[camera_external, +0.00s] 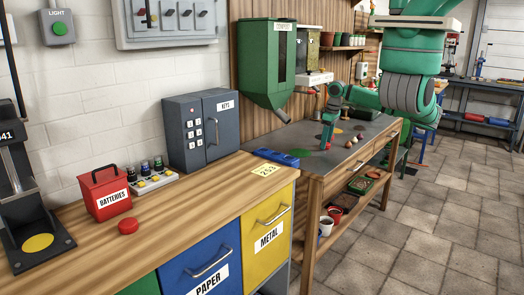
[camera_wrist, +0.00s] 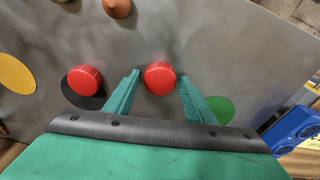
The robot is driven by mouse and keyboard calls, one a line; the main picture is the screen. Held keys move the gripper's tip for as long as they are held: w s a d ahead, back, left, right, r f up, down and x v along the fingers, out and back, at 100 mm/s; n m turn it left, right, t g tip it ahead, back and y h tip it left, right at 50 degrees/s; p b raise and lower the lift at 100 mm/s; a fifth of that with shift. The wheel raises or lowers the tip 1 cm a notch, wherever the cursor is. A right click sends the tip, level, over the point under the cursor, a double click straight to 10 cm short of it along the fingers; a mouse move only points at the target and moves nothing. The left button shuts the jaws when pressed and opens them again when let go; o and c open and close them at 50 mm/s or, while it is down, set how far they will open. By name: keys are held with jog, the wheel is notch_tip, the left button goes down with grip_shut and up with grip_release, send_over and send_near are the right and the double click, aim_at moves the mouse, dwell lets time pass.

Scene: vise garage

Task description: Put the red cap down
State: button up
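In the wrist view, a round red cap (camera_wrist: 160,78) is on the grey tabletop (camera_wrist: 215,45), between the tips of my gripper (camera_wrist: 160,77). The green fingers are apart, with a narrow gap visible on each side of the cap. A second red cap (camera_wrist: 85,80) is to the left, over a black round spot (camera_wrist: 88,102).
A green spot (camera_wrist: 220,108), a yellow spot (camera_wrist: 16,74) and a brown cone-like piece (camera_wrist: 117,8) are around the caps. A blue object (camera_wrist: 293,130) is at right. A red round piece (camera_external: 128,226) lies on the wooden counter (camera_external: 185,215) by the batteries box (camera_external: 106,193).

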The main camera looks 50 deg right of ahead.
aim_at(329, 144)
jog(key=shift+o, duration=0.2)
notch_tip(329, 144, up, 12)
jog(key=s, duration=0.1)
jog(key=shift+s+r, duration=0.15)
jog(key=shift+s, duration=0.05)
dwell(0.4)
jog(key=shift+d, duration=0.1)
dwell(0.3)
